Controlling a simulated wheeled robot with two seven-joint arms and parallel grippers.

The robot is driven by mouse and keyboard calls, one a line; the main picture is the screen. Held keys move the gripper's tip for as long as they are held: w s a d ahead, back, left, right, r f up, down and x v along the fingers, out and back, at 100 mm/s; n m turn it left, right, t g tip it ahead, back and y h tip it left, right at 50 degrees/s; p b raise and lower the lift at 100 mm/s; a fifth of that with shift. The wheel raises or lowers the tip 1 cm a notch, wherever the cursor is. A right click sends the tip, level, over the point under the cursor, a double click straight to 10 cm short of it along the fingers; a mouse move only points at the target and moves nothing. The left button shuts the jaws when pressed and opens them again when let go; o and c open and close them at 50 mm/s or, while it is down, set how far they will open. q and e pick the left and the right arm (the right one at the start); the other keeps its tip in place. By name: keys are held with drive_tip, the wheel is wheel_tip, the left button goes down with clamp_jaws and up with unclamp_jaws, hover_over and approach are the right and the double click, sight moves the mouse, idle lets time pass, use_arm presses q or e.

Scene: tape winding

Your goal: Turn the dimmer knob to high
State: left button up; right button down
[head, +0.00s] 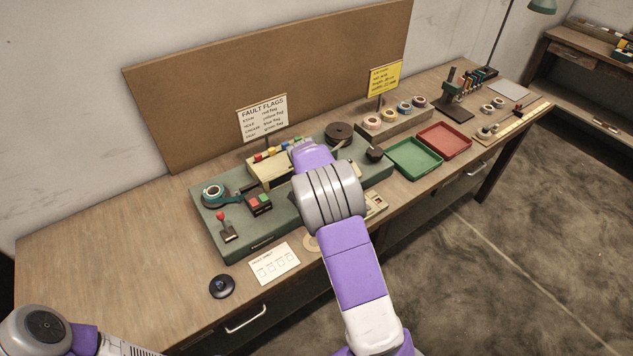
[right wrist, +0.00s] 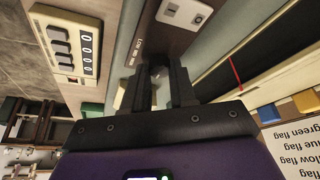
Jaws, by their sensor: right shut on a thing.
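The dimmer knob (right wrist: 158,71) shows in the right wrist view as a dark round piece between my right fingertips. It sits on a dark brown panel (right wrist: 165,38) with small white lettering beside it that seems to read LOW, MED, HIGH. My right gripper (right wrist: 158,80) is shut on the knob, with one finger on each side. Which mark the knob points to cannot be told. In the head view my right arm reaches over the green machine base (head: 228,238) and hides the knob and fingertips. My left gripper is out of view; only part of that arm shows at the lower left.
A counter with several digits (right wrist: 88,55) is near the knob. The base also carries a red-topped lever (head: 222,220), red and green buttons (head: 259,203) and a tape roll (head: 213,192). Green (head: 414,174) and red (head: 444,154) trays stand right. The table's left is clear.

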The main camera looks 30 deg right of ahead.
idle(0.5)
drive_tip(key=c, duration=0.9)
unclamp_jaws()
drive_tip(key=p+v, duration=0.1)
drive_tip(key=v, duration=0.6)
drive_tip(key=shift+r, duration=0.25)
drive_tip(key=shift+s+a+f, duration=0.1)
